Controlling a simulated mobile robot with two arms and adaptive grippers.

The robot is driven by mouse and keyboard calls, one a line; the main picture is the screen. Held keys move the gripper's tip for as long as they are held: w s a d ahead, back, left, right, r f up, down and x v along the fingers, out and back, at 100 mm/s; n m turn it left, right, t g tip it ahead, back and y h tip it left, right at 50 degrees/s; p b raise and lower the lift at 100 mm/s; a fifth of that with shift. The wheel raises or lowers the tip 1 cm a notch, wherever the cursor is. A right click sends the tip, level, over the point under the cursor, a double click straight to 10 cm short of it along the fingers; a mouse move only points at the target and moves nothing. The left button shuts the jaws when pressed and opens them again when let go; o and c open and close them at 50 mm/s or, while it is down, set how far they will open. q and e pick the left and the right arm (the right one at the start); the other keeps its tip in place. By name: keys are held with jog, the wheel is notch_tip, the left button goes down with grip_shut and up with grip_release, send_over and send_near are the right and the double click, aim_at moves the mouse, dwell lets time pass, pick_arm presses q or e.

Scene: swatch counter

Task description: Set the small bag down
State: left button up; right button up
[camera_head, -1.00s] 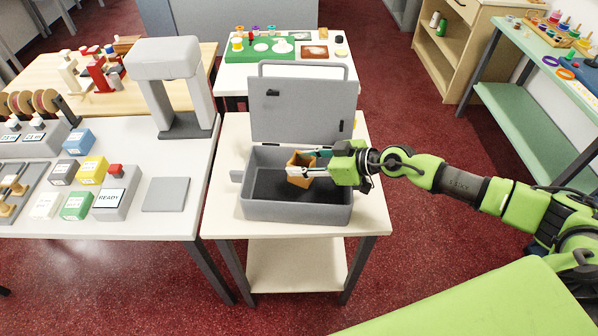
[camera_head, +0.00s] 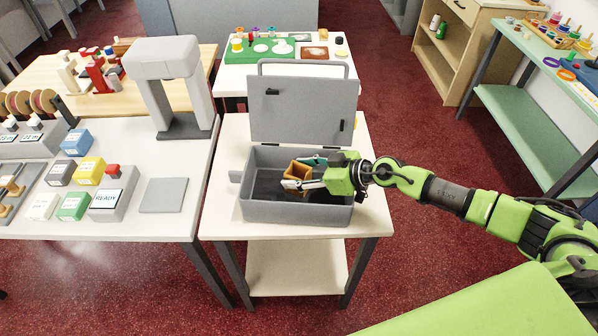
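The small bag (camera_head: 298,170) is brown-orange and box-like. It is inside the grey open case (camera_head: 296,211), low and towards the middle of its dark interior. My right gripper (camera_head: 305,173) reaches in from the right, with one finger behind the bag and one in front of it. The fingers look spread apart around the bag. The front finger covers part of the bag, and its underside is hard to see. My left gripper is not in view.
The case's lid (camera_head: 303,113) stands up at the back, and the case sits on a small white table (camera_head: 222,152). A grey counter (camera_head: 150,222) with coloured blocks stands to the left. A board with coloured pieces (camera_head: 262,50) lies on a table behind.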

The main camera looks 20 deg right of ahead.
jog(key=shift+r, duration=0.2)
jog(key=b+v, duration=0.1)
jog(key=v, duration=1.1)
jog(key=shift+s, duration=0.1)
dwell(1.0)
